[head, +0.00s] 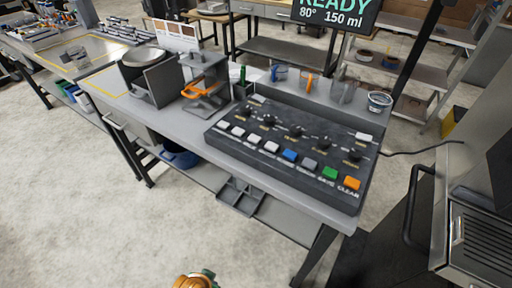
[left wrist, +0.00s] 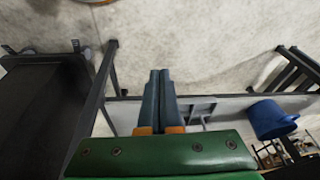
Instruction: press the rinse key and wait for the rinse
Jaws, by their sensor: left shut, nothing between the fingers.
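The dark control panel (head: 290,145) lies on the grey bench in the head view. Its front row holds several white keys, a blue key (head: 290,155), a grey key (head: 310,163), a green key (head: 330,173) and an orange key (head: 352,183) marked CLEAR. Most other key labels are too small to read, so I cannot tell which is the rinse key. The display (head: 335,12) reads READY, 80°, 150 ml. My left gripper (left wrist: 160,73) is shut and empty in the left wrist view, apart from the panel. My right gripper is not in view.
Left of the panel stand an orange-and-grey stand (head: 205,85) and a grey box with a round plate (head: 145,60). Cups and a small bowl (head: 379,102) are behind the panel. A blue bin (left wrist: 272,118) is below the bench. The floor in front is clear.

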